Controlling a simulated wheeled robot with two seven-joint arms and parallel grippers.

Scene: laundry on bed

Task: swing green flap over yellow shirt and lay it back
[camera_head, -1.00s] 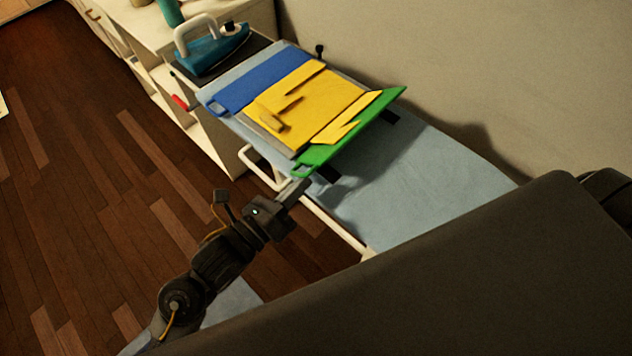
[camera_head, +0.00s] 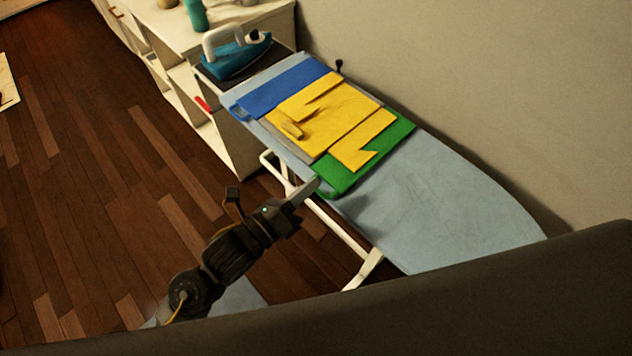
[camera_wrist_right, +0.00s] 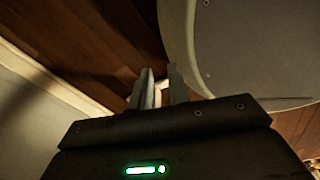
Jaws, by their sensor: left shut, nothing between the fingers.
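The yellow shirt (camera_head: 335,113) lies on a folding board on the ironing board, partly folded. The green flap (camera_head: 348,178) lies flat or nearly so on the right side of the folding board. Part of the shirt lies over it. The blue flap (camera_head: 283,88) lies flat at the left. My left gripper (camera_head: 311,187) is shut and empty at the green flap's near corner; I cannot tell whether it touches. My right gripper (camera_wrist_right: 158,88) shows in the right wrist view, its fingers slightly apart with no cloth visible between them.
The pale blue ironing board (camera_head: 445,190) is bare to the right of the flap. A teal iron (camera_head: 238,62) stands beyond the blue flap, next to a white shelf unit (camera_head: 236,150). The wall runs along the far side.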

